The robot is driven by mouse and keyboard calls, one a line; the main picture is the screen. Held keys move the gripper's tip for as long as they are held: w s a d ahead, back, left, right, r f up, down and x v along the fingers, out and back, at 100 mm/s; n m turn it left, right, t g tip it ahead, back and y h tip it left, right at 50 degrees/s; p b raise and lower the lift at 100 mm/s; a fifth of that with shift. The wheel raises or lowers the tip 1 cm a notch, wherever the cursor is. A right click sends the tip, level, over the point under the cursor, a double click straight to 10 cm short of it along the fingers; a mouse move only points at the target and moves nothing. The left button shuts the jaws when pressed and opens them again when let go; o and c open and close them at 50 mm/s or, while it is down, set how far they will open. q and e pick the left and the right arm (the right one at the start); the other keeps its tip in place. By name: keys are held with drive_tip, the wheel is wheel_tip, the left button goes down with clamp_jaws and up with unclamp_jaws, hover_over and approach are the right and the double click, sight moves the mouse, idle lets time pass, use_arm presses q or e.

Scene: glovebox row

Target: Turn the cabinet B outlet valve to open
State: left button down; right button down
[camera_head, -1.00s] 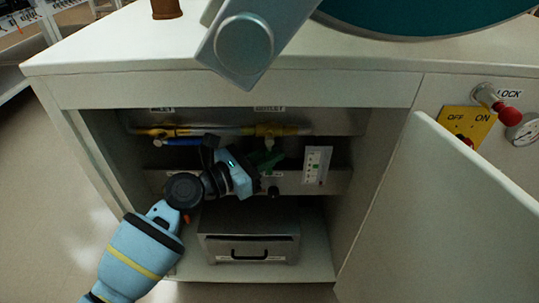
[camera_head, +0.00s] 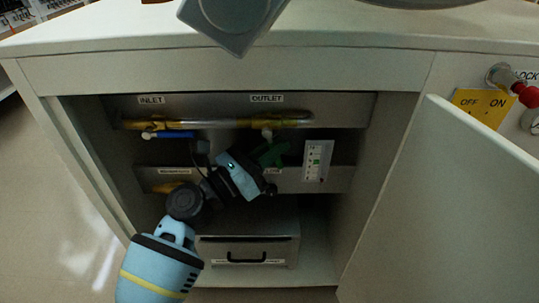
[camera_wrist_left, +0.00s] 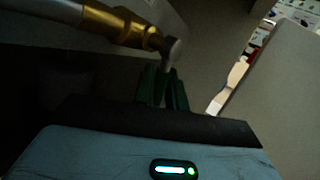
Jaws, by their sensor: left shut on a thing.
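The outlet valve sits under the OUTLET label (camera_head: 267,98) inside the open cabinet, on a brass and steel pipe. Its green handle (camera_head: 272,153) hangs below the pipe, slanting in the head view. My left gripper (camera_head: 263,166) reaches in from the lower left and is shut on the green handle. In the left wrist view the green handle (camera_wrist_left: 160,88) shows below the brass fitting (camera_wrist_left: 118,26) and grey stem, past the dark gripper edge. My right gripper is not in view.
The inlet valve's blue handle (camera_head: 174,135) lies along the pipe at the left. A white card (camera_head: 316,160) is right of the green handle. A metal box (camera_head: 247,250) stands below. The open door (camera_head: 440,210) bounds the right side; the worktop edge (camera_head: 230,70) is above.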

use_arm(q)
drive_tip(key=n+t+b, duration=0.1)
drive_tip(key=n+t+h+b, duration=0.1)
drive_tip(key=shift+d+r+b, duration=0.1)
drive_tip(key=shift+d+b, duration=0.3)
drive_tip(key=shift+d+r+n+t, duration=0.1)
drive_tip(key=shift+n+t, duration=0.3)
drive_tip(key=shift+b, duration=0.35)
drive_tip(key=shift+r, duration=0.1)
drive_tip(key=c, duration=1.6)
unclamp_jaws()
drive_tip(key=shift+o, duration=0.4)
